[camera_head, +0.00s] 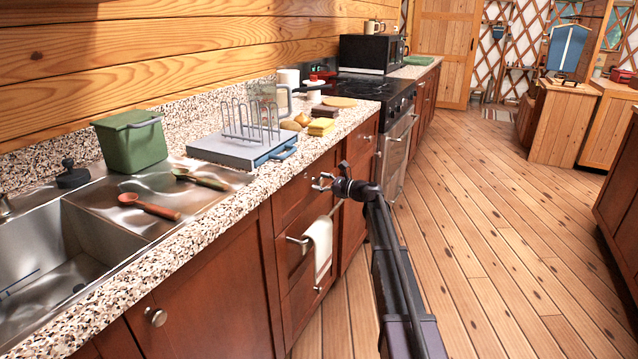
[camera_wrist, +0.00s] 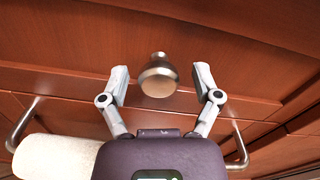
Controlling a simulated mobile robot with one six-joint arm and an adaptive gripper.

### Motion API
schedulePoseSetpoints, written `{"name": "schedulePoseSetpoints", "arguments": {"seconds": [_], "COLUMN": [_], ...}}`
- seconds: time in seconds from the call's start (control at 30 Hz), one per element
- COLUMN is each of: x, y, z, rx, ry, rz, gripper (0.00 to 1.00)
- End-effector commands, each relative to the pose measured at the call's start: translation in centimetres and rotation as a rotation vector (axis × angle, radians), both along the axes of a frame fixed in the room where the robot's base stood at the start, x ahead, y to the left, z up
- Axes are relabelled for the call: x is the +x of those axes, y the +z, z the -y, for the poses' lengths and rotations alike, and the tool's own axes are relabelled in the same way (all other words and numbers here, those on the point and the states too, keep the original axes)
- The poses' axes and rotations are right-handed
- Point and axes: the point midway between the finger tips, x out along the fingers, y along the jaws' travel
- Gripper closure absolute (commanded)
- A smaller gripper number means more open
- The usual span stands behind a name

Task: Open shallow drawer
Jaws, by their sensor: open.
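The shallow drawer (camera_head: 289,200) is the reddish-brown wooden front just under the counter, and it looks shut. In the wrist view its front (camera_wrist: 90,45) fills the upper part. A round metal knob (camera_wrist: 158,78) sticks out of it. My gripper (camera_head: 320,181) is in front of the drawer, with its fingers pointing at it. In the wrist view my gripper (camera_wrist: 160,75) is open, with one finger on each side of the knob and a gap to both. The knob is hard to make out in the head view.
Below the drawer, a metal bar handle (camera_head: 297,240) carries a white towel (camera_head: 319,246); both are close under my gripper. The speckled counter (camera_head: 222,213) overhangs above, holding a dish rack (camera_head: 250,125). Open wooden floor (camera_head: 470,230) lies to the right.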

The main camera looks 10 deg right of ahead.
Motion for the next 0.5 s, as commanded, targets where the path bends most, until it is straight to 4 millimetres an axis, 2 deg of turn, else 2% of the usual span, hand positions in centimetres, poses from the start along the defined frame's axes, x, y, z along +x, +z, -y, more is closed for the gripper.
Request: {"name": "schedulePoseSetpoints", "arguments": {"seconds": [0.23, 0.27, 0.5], "x": [0.01, 0.01, 0.02], "y": [0.00, 0.00, 0.00], "z": [-0.02, -0.02, -0.01], "rx": [0.000, 0.000, 0.000], "ry": [0.000, 0.000, 0.000], "rz": [0.000, 0.000, 0.000], "gripper": [0.19, 0.22, 0.93]}}
